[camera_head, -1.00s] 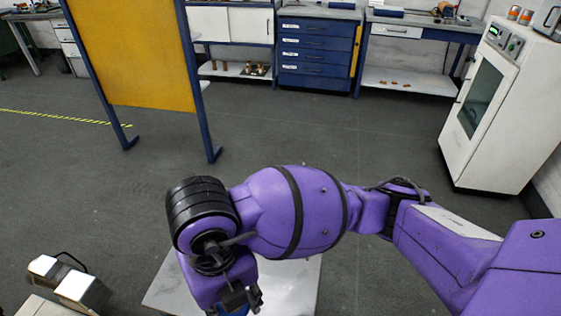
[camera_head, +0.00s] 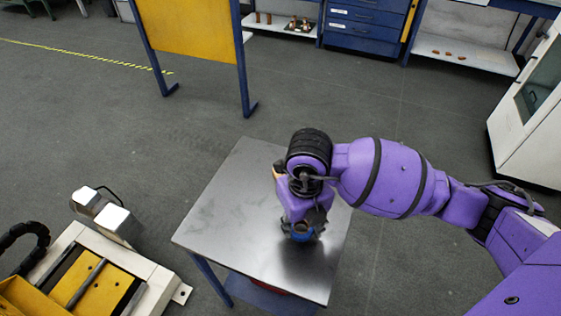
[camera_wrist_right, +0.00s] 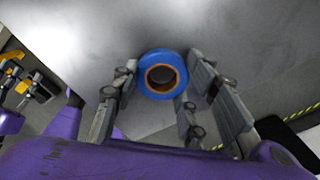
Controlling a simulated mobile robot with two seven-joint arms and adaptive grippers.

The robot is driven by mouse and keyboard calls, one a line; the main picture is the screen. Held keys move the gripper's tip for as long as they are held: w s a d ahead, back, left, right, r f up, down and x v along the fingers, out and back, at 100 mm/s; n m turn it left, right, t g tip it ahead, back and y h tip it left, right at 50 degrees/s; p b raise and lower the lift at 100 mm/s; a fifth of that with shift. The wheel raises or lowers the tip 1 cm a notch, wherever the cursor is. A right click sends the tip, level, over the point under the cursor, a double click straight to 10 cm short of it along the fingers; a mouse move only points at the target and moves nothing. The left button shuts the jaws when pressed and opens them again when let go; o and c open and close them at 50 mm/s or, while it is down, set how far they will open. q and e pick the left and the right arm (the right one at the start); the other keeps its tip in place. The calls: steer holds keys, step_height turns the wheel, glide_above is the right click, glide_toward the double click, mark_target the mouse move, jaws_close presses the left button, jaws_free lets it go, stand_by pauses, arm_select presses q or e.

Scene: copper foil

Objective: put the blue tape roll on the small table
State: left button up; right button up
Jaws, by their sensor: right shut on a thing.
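The blue tape roll (camera_head: 301,236) is a blue ring with a brown core; it also shows in the right wrist view (camera_wrist_right: 177,57). My right gripper (camera_head: 302,232) points down over the small table and is shut on the roll, which sits between its fingers (camera_wrist_right: 155,88). The small table (camera_head: 225,215) has a bare grey metal top and blue legs. The roll is over the right front part of the top; I cannot tell whether it touches the surface. My left gripper does not show in the head view.
A yellow panel on a blue frame (camera_head: 195,27) stands behind the table. A white cabinet (camera_head: 530,110) is at the far right. The table top left of my gripper is clear, and open floor (camera_head: 110,120) lies to the left.

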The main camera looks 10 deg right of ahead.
steer(key=shift+f, duration=0.75)
steer(key=shift+f, duration=0.1)
steer(key=o, duration=1.2)
steer(key=shift+c, duration=0.2)
step_height(320, 180, up, 12)
steer(key=shift+r+p, duration=0.2)
steer(key=shift+p, duration=0.2)
steer(key=shift+a, duration=0.1)
